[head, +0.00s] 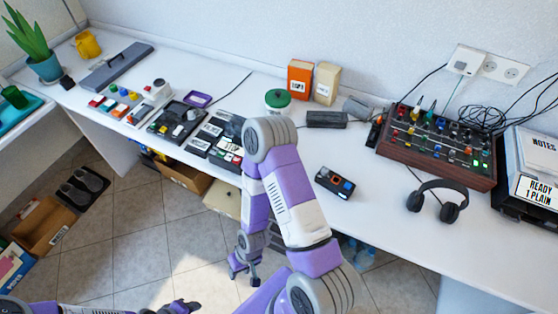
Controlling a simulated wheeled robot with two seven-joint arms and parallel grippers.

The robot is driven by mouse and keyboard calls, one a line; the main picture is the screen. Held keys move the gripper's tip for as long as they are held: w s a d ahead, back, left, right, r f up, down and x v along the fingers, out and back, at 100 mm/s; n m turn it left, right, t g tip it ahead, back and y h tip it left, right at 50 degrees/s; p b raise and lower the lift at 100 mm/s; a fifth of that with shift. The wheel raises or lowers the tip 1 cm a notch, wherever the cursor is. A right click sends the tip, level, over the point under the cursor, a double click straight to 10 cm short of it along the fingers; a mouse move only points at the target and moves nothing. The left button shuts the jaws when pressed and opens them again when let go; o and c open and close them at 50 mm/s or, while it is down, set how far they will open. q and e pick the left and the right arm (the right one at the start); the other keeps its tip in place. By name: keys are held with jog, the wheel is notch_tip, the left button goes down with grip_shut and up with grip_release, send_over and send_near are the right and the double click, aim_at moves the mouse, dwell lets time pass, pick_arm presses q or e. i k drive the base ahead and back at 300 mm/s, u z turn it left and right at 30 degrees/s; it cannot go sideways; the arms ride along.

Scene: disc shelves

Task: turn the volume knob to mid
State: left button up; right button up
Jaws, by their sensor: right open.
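Several knobs and sliders show on a wood-sided mixer (436,168) at the right of the desk. A grey device (177,122) at the left also carries what looks like a knob. Which one is the volume knob, and its setting, I cannot tell. My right gripper (243,276) is open and empty, pointing down in front of the desk's front edge, below the desk top and apart from every device. My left gripper (182,306) shows only partly at the bottom edge, over the floor; its jaws are unclear.
My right arm hides part of the desk's middle. A small black box (335,184), headphones (437,200), a green-lidded jar (277,101) and an orange box (300,79) stand on the white desk (385,235). Cardboard boxes (185,178) lie beneath.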

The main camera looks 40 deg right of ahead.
aim_at(324, 171)
jog(key=u, duration=0.35)
jog(key=k, duration=0.55)
jog(key=z, duration=1.5)
